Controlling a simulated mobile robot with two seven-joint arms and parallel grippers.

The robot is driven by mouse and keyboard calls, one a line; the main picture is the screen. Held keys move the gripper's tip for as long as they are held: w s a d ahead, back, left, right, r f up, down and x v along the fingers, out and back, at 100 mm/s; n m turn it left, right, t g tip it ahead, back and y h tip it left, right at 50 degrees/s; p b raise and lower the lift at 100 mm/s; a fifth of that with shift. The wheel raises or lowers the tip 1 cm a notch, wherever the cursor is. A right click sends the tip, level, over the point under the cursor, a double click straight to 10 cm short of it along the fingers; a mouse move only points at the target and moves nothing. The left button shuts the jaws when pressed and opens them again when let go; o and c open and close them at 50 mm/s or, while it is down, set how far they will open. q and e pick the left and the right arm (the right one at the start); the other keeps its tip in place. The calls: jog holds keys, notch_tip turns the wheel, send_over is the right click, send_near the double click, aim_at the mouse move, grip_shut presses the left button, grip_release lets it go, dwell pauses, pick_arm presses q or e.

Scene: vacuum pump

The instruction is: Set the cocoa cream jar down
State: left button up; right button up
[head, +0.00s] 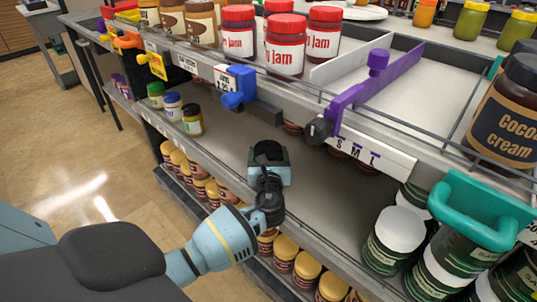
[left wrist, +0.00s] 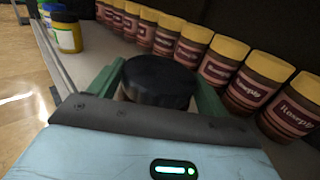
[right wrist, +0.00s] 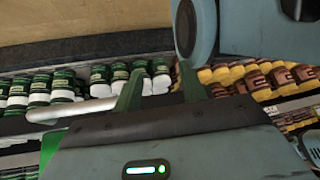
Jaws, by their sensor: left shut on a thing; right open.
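A jar with a black lid (left wrist: 160,82) is between the two green fingers of my left gripper (left wrist: 158,88), which is shut on it. In the head view the black lid (head: 268,152) shows over the middle shelf (head: 315,205), with my left gripper (head: 268,172) around it. The jar's body and label are mostly hidden, and I cannot tell whether its base touches the shelf. Another jar labelled Cocoa cream (head: 505,115) stands on the upper shelf at the right. My right gripper (right wrist: 158,92) is open, with nothing between its fingers.
A row of brown jars with yellow lids (left wrist: 240,80) stands behind the held jar. Small jars (head: 175,107) stand left on the middle shelf. White-lidded jars (head: 395,240) and a teal bracket (head: 480,215) are at right. The upper shelf edge overhangs. Bare shelf surrounds my left gripper.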

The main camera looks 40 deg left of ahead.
pick_arm(q)
jog(key=o, duration=2)
jog(key=shift+o, duration=0.2)
jog(key=shift+d+r, duration=0.1)
jog(key=shift+r, duration=0.05)
jog(key=p+v, duration=0.2)
jog(key=v, duration=1)
